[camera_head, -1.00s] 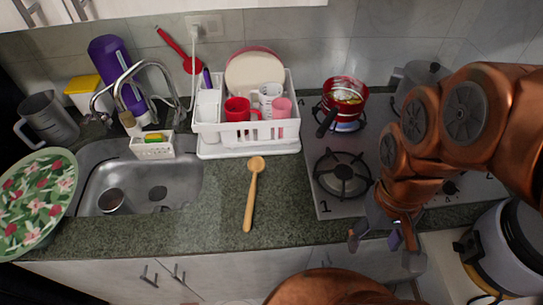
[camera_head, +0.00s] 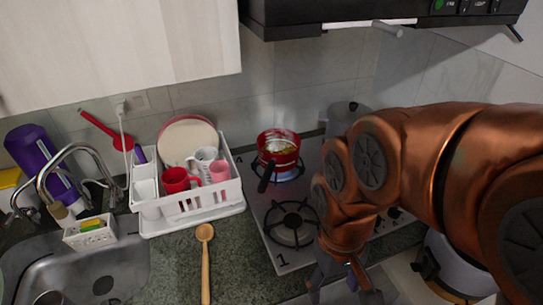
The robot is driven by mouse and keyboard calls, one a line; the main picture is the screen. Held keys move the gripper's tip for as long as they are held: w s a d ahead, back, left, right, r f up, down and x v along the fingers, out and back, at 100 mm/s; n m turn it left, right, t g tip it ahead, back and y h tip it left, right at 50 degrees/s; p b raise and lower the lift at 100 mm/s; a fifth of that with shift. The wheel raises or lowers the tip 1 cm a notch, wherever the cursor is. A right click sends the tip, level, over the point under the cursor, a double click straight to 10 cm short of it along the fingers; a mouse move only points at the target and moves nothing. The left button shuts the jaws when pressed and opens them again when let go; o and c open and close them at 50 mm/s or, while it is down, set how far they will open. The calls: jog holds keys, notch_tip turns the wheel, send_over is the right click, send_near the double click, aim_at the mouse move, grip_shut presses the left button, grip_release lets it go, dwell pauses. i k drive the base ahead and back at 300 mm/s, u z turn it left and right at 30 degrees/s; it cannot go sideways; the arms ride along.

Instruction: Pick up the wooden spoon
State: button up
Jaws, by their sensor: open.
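The wooden spoon (camera_head: 205,265) lies on the dark green stone counter, bowl end toward the dish rack and handle toward the counter's front. The lower end of its handle runs close to the bottom of the picture. My gripper (camera_head: 345,296) hangs at the lower edge, right of the spoon and in front of the stove, pointing down. Its fingers are spread and hold nothing that I can see; the tips are partly cut off by the frame. A clear gap of counter and stove lies between it and the spoon.
A white dish rack (camera_head: 190,215) with cups and plates stands behind the spoon. The sink (camera_head: 125,262) is on the left. The stove (camera_head: 262,215) with a red pot (camera_head: 279,150) is on the right. A range hood (camera_head: 300,22) hangs above. Counter around the spoon is free.

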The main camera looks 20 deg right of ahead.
aim_at(205, 232)
jog(key=z, duration=2.2)
jog(key=k, duration=2.25)
jog(key=u, duration=2.4)
